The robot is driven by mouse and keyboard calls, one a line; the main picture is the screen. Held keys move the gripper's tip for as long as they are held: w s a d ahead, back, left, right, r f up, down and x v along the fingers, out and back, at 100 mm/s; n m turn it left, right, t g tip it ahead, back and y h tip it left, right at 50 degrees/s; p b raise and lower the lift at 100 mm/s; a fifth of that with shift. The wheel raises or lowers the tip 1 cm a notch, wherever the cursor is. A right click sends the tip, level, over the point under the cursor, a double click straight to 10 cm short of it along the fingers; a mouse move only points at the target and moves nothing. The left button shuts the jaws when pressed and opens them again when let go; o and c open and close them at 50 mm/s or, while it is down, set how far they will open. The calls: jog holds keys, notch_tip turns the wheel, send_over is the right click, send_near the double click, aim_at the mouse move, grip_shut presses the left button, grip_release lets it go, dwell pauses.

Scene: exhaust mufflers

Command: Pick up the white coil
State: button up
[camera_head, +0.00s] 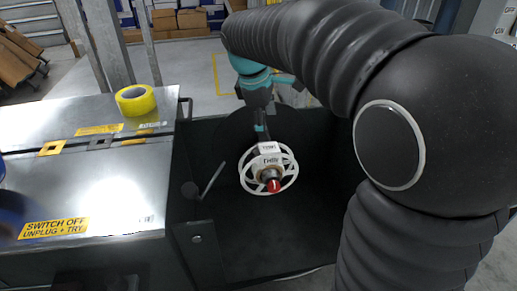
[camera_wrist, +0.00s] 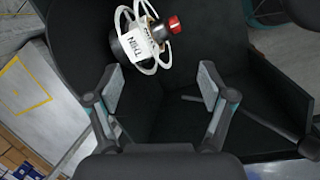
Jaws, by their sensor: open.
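The white coil (camera_head: 268,160) is a white open ring with spokes and a labelled white hub, with a dark and red tip at its near end. It rests inside a dark bin (camera_head: 245,240). In the wrist view the coil (camera_wrist: 133,43) shows near the top, beyond the fingertips and a little left of the middle. My gripper (camera_wrist: 160,84) is open, with its two fingers wide apart and nothing between them. In the head view my gripper (camera_head: 261,128) reaches down just behind the coil; I cannot tell whether it touches.
A metal cabinet (camera_head: 90,185) with a shiny top stands left of the bin. A yellow tape roll (camera_head: 135,100) lies on it. A thin pale rod (camera_head: 212,180) stands left of the coil. Cardboard boxes (camera_head: 178,20) sit at the back.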

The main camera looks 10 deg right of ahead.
jog(key=w+a+f+n+g+h, duration=0.1)
jog(key=w+a+f+n, duration=0.2)
jog(key=w, duration=0.5)
jog(key=n, duration=0.2)
send_over(268, 149)
jog(key=a, duration=0.2)
jog(key=shift+h, duration=0.3)
jog(key=f, duration=0.7)
jog(key=shift+w+a+f, duration=0.15)
jog(key=shift+a+f, duration=0.05)
jog(key=shift+f, duration=0.05)
jog(key=shift+s+b+x, duration=0.15)
jog(key=shift+x, duration=1.2)
jog(key=shift+s+b+x, duration=0.15)
jog(key=shift+x, duration=1.2)
jog(key=shift+r, duration=0.1)
grip_shut()
